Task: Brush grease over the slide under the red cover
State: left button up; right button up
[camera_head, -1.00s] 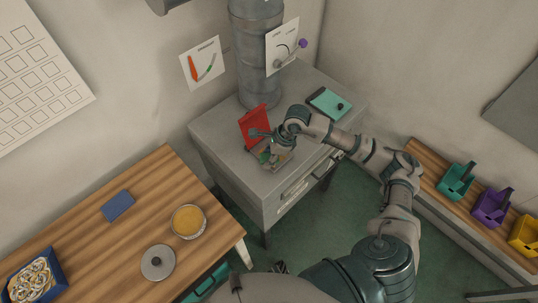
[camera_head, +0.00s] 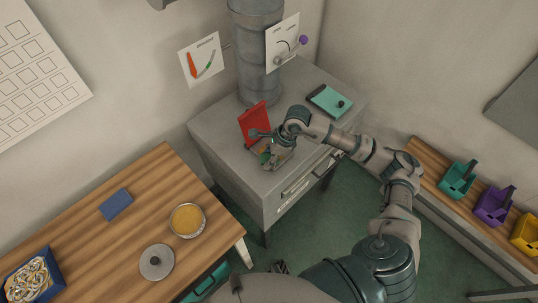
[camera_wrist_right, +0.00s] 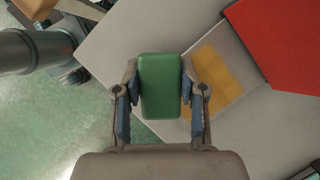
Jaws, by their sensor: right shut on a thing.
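The red cover (camera_head: 254,124) stands raised on the grey cabinet top; part of it shows at the upper right of the right wrist view (camera_wrist_right: 285,40). Beside it, a light grey strip carries a yellow grease-like patch (camera_wrist_right: 228,72); this appears to be the slide. My right gripper (camera_head: 270,154) is low over the front of the opened cover. It is shut on a green block-shaped piece (camera_wrist_right: 160,88), apparently the brush's handle. Bristles are hidden, so I cannot tell whether they touch the slide. An open round dish of yellow grease (camera_head: 187,220) sits on the wooden table. My left gripper is not in view.
The grey cabinet (camera_head: 222,130) bears a tall metal cylinder (camera_head: 258,60) at the back and a teal pad (camera_head: 328,102) at the right. The wooden table (camera_head: 90,250) holds a round lid (camera_head: 156,262), a blue block (camera_head: 116,205) and a blue box of rings (camera_head: 50,290).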

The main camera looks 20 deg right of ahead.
jog(key=shift+f, duration=0.35)
jog(key=shift+d, duration=0.15)
jog(key=shift+w+d+r+b, duration=0.1)
jog(key=shift+w+d+b, duration=0.15)
jog(key=shift+d, duration=0.3)
jog(key=shift+w+d+f+b, duration=0.15)
jog(key=shift+d+b, duration=0.15)
jog(key=shift+d, duration=0.3)
jog(key=shift+w+d+r+b, duration=0.15)
jog(key=shift+w+d+b, duration=0.1)
jog(key=shift+d, duration=0.4)
jog(key=shift+s+a, duration=0.25)
jog(key=shift+a, duration=0.4)
jog(key=shift+s+a, duration=0.2)
jog(key=shift+a, duration=0.5)
jog(key=shift+s+a, duration=0.25)
jog(key=shift+a, duration=0.4)
notch_tip(320, 180, up, 5)
jog(key=p, duration=0.2)
jog(key=shift+r+p, duration=0.1)
jog(key=shift+p, duration=0.2)
jog(key=shift+r, duration=0.35)
